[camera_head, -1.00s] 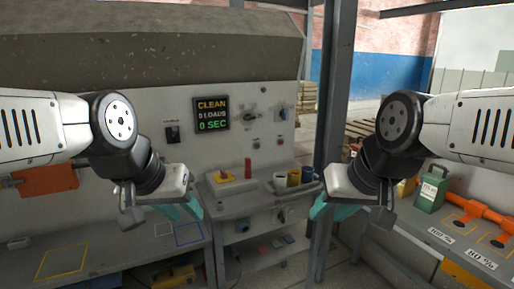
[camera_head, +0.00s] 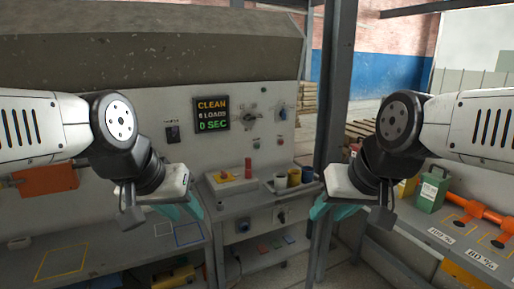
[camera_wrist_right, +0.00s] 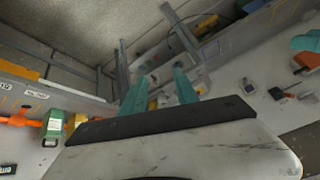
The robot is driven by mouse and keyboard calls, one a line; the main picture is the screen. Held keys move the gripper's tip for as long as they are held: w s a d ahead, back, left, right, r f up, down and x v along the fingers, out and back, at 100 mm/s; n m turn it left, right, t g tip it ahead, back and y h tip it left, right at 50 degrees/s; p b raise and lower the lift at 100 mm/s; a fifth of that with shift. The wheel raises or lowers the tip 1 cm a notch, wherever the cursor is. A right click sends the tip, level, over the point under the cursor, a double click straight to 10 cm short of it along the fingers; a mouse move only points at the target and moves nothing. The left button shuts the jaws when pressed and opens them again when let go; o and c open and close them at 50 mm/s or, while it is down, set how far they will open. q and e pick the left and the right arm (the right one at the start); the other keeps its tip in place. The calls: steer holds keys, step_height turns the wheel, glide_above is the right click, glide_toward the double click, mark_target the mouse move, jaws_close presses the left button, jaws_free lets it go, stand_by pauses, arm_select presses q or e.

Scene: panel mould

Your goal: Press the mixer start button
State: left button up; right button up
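A mixer panel (camera_head: 225,152) stands ahead, with a dark display (camera_head: 212,114) that reads CLEAN, a blurred load count and 0 SEC. Which one is the mixer start button I cannot read. My left gripper (camera_head: 184,210) hangs left of the console, looks open and empty, and is away from the buttons. My right gripper (camera_head: 332,208) is at the right of the console. In the right wrist view its teal fingers (camera_wrist_right: 159,92) are apart with nothing between them.
A grey post (camera_head: 330,110) stands right of the panel. Benches lie on both sides; the right one carries a green canister (camera_head: 432,190) and orange parts (camera_head: 490,215).

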steer(key=shift+c, duration=0.5)
jaws_close()
stand_by(1.4)
